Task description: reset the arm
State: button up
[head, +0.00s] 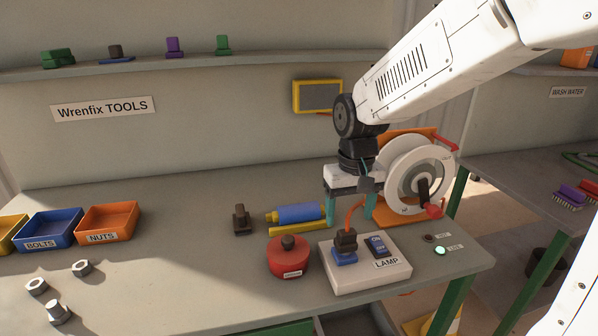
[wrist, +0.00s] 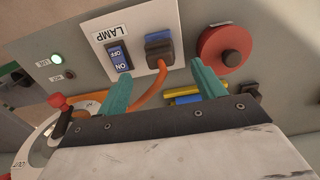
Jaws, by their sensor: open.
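My arm (head: 440,65) reaches in from the upper right in the head view. My gripper (head: 350,205) points down over the right part of the workbench, with its two teal fingers apart. In the wrist view my gripper (wrist: 160,92) is open, with nothing between the fingers. Beyond the fingertips is the white LAMP panel (head: 368,280), with a blue switch (head: 379,246) and a blue-and-dark plug (head: 345,250) on an orange cord. The switch (wrist: 119,56) also shows in the wrist view, with its ON and OFF marks.
A white wheel (head: 412,172) with a red knob stands close right of my gripper. A red round block (head: 289,258), a blue cylinder (head: 299,213) and a dark block (head: 241,220) lie to its left. Bins marked BOLTS (head: 50,230) and NUTS (head: 108,222) stand at left. A green light (head: 439,251) glows.

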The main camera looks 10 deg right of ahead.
jog(key=shift+s+f, duration=0.1)
jog(key=shift+s, duration=0.2)
jog(key=s+d+r, duration=0.1)
jog(key=s+r, duration=0.2)
jog(key=s, duration=0.7)
jog(key=s+d+r+t, duration=0.1)
jog(key=s+d+r, duration=0.1)
jog(key=s, duration=0.9)
jog(key=shift+r, duration=0.9)
jog(key=shift+s+d, duration=0.1)
